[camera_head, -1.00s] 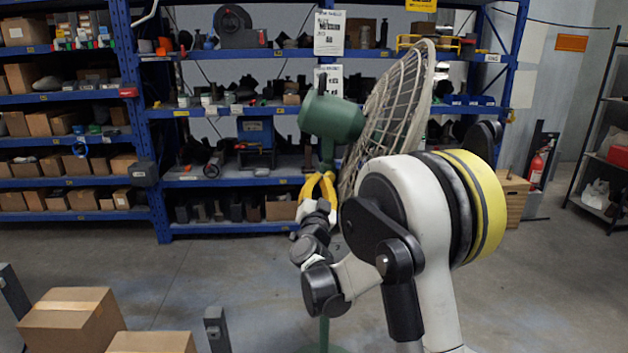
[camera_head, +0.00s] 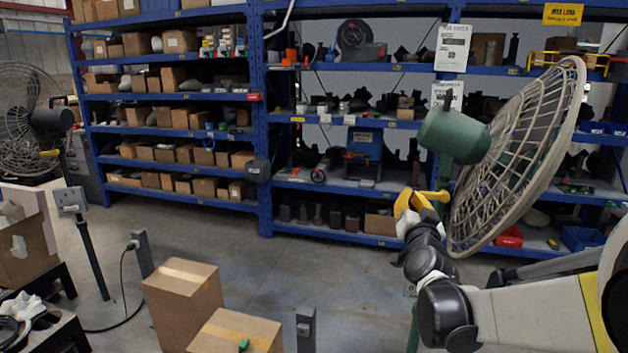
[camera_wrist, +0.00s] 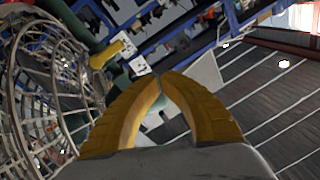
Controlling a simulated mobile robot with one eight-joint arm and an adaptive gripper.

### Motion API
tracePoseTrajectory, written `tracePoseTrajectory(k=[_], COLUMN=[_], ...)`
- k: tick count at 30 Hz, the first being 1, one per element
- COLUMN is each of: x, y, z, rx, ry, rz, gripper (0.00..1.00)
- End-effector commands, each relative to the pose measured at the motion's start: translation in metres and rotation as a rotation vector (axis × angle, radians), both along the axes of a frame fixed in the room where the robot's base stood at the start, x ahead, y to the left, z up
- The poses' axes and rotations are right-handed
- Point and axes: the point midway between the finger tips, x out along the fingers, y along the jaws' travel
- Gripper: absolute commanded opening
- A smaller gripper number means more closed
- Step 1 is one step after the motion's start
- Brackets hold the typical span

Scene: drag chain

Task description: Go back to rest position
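My gripper (camera_head: 424,194) has yellow fingers and is right of centre in the head view, in front of the green post of a large fan (camera_head: 522,160). In the wrist view, the tips of my gripper (camera_wrist: 160,80) meet with nothing seen between them. The fan has a pale wire cage and a green motor housing (camera_head: 452,137) above my gripper. The cage (camera_wrist: 45,85) fills the left of the wrist view. A small yellow part (camera_wrist: 107,54) lies beyond the fingers there. I cannot tell whether my arm touches the cage.
Blue shelving (camera_head: 262,120) with boxes and parts runs along the back. Cardboard boxes (camera_head: 183,300) stand at the front, beside a short grey post (camera_head: 306,328). A dark fan (camera_head: 25,120) and a stand with a cable (camera_head: 85,245) are at left. Open floor lies before the shelves.

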Motion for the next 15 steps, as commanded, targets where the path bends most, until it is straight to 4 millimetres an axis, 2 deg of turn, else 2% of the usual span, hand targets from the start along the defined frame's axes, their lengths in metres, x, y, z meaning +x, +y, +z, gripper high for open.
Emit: tracePoseTrajectory(k=[1, 3, 5, 6, 8, 10, 15], x=[-0.018, -0.043, -0.068, -0.087, -0.118, -0.157, -0.258], y=[0.019, 0.042, 0.058, 0.067, 0.079, 0.087, 0.089], z=[0.004, -0.001, -0.009, -0.016, -0.031, -0.051, -0.107], rx=[-0.023, -0.056, -0.084, -0.1, -0.124, -0.154, -0.212], ry=[0.062, 0.159, 0.25, 0.313, 0.41, 0.529, 0.814], rz=[0.059, 0.135, 0.191, 0.224, 0.266, 0.304, 0.34], gripper=[0.0, 0.0, 0.0, 0.0, 0.0, 0.0, 0.0])
